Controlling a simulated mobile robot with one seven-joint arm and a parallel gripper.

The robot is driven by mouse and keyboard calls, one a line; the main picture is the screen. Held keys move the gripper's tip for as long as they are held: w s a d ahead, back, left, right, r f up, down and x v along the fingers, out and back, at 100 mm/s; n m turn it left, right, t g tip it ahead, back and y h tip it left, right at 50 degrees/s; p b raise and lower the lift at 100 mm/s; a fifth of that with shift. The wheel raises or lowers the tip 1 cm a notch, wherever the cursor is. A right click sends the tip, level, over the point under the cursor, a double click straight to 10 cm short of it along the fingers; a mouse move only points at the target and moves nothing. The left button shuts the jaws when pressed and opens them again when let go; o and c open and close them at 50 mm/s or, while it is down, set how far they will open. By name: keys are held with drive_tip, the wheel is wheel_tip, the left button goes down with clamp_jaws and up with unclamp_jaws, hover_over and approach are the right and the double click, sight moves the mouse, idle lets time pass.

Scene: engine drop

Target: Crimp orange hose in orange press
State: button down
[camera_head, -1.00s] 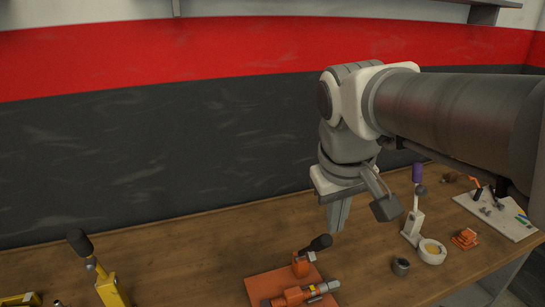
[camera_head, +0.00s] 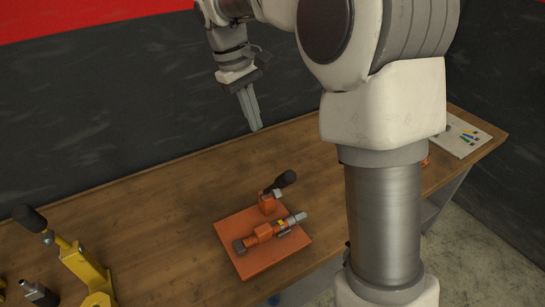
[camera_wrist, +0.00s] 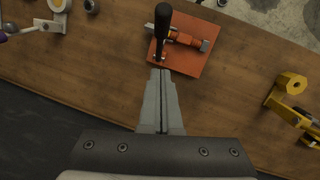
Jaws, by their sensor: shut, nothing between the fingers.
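The orange press (camera_head: 268,238) stands on the wooden table in the head view. It has an orange base plate, a lever with a black handle (camera_head: 285,179), and an orange cylindrical body with a metallic end lying across it. In the wrist view the press (camera_wrist: 185,52) is beyond my fingertips, with its black handle (camera_wrist: 162,22) pointing away. My gripper (camera_head: 255,127) is shut and empty, pointing down above the table behind the press. In the wrist view its fingertips (camera_wrist: 160,72) appear just short of the press. I cannot make out a separate orange hose.
A yellow lever tool (camera_head: 82,268) stands at the left, with a dark bottle-like object (camera_head: 38,294) beside it. A pale board (camera_head: 465,137) with small parts lies at the far right. Bare wood lies between the yellow tool and the press.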

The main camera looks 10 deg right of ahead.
approach(276, 179)
wheel_tip(276, 179, down, 3)
drive_tip(key=w, duration=0.2)
drive_tip(key=shift+s+d+f+p, duration=0.25)
drive_tip(key=shift+s+d+f, duration=0.2)
drive_tip(key=shift+s, duration=0.2)
drive_tip(key=shift+s+d+f+p, duration=0.25)
drive_tip(key=shift+s+d+f, duration=0.05)
drive_tip(key=shift+s+d, duration=0.3)
drive_tip(key=shift+s+f, duration=0.1)
drive_tip(key=shift+f, duration=0.05)
